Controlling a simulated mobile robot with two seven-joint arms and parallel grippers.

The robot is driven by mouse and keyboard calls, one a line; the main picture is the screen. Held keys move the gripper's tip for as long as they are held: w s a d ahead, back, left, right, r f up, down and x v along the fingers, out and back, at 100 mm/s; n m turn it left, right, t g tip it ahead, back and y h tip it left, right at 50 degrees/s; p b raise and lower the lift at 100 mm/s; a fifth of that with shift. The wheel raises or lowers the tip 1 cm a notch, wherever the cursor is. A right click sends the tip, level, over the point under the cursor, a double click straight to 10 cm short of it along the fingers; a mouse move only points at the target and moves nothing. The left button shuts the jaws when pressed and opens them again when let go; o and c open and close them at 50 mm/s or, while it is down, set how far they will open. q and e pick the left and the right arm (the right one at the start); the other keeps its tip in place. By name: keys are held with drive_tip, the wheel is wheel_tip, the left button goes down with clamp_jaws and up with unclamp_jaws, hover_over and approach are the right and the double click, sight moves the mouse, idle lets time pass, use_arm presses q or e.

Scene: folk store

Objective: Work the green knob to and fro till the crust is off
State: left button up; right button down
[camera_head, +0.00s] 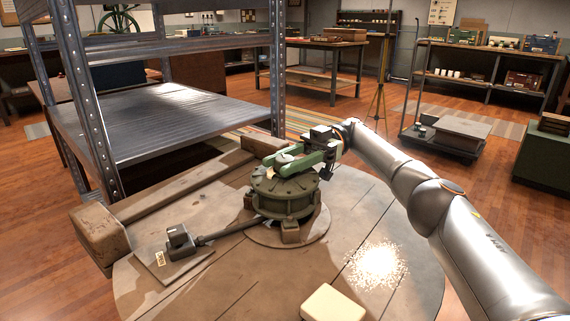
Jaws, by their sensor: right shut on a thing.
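A squat dark-green round device (282,195) stands on a round base plate on the worn round tabletop (240,290). The green knob (288,164) sits on top of it, partly hidden by my gripper. My right arm comes in from the right. My right gripper (312,156) is at the top of the device and is shut on the green knob. A small tan patch that may be crust (270,173) shows beside the knob; it is too small to be sure. My left gripper is not in view.
A rod runs from the device to a small dark box (180,242) on a plate at left. A wooden beam frame (100,235) lies along the left edge. A pale block (333,304) is at the front. A metal rack (160,115) stands behind left. Pale crumbs (377,264) or glare lie at right.

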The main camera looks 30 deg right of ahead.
sight(284, 158)
drive_tip(key=shift+c, duration=2.1)
unclamp_jaws()
drive_tip(key=shift+a, duration=0.1)
wheel_tip(284, 158, up, 3)
drive_tip(key=shift+r+p, duration=0.15)
drive_tip(key=shift+p, duration=0.75)
drive_tip(key=shift+s+a+r+p, duration=0.3)
drive_tip(key=shift+s+r+p, duration=0.45)
drive_tip(key=shift+s+r, duration=0.15)
use_arm(q)
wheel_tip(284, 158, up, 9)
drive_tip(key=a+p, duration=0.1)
drive_tip(key=p, duration=0.3)
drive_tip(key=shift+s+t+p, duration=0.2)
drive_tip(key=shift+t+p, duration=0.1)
drive_tip(key=shift+p, duration=0.1)
use_arm(e)
drive_tip(key=s+a+r, duration=0.5)
drive_tip(key=s+r, duration=0.3)
drive_tip(key=s, duration=0.3)
drive_tip(key=shift+a, duration=0.25)
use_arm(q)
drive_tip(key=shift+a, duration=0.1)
use_arm(e)
drive_tip(key=shift+f, duration=0.1)
